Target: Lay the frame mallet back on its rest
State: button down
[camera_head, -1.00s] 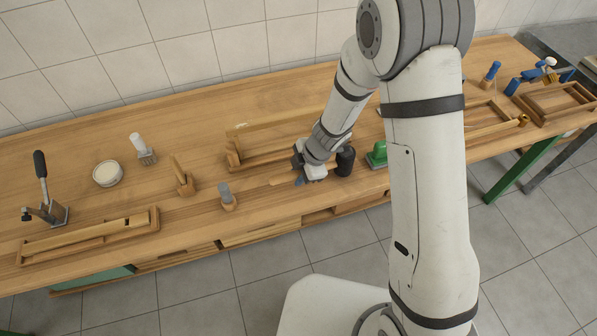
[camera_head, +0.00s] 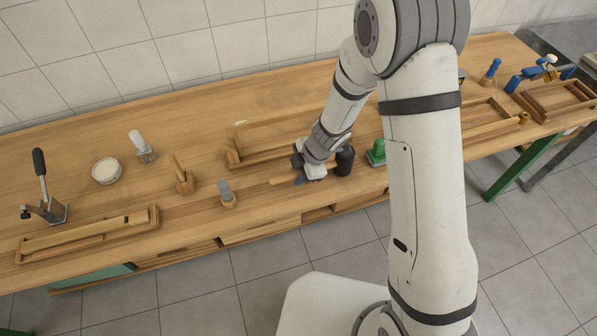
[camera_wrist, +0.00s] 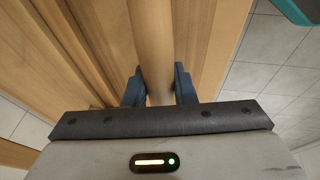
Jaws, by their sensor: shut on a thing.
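The frame mallet has a black head (camera_head: 345,161) and a pale wooden handle (camera_head: 283,180). In the head view it lies level, low over or on the front part of the bench; I cannot tell whether it touches. My gripper (camera_head: 303,178) is at the handle, just left of the head. In the wrist view the handle (camera_wrist: 151,45) runs between the two dark fingers of my gripper (camera_wrist: 159,88), which are shut on it. The mallet head is out of the wrist view. I cannot make out the mallet's rest with certainty.
A wooden frame (camera_head: 234,160) lies behind my gripper, partly hidden. A green-topped block (camera_head: 377,152) stands right of the mallet head. A grey-topped peg (camera_head: 226,192) and a wooden holder (camera_head: 183,178) stand left. A toggle clamp (camera_head: 42,190) and another frame (camera_head: 95,235) are far left.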

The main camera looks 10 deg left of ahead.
jog(key=shift+f, duration=0.45)
jog(key=c, duration=1.1)
grip_release()
jog(key=p+v, duration=0.8)
dwell(0.3)
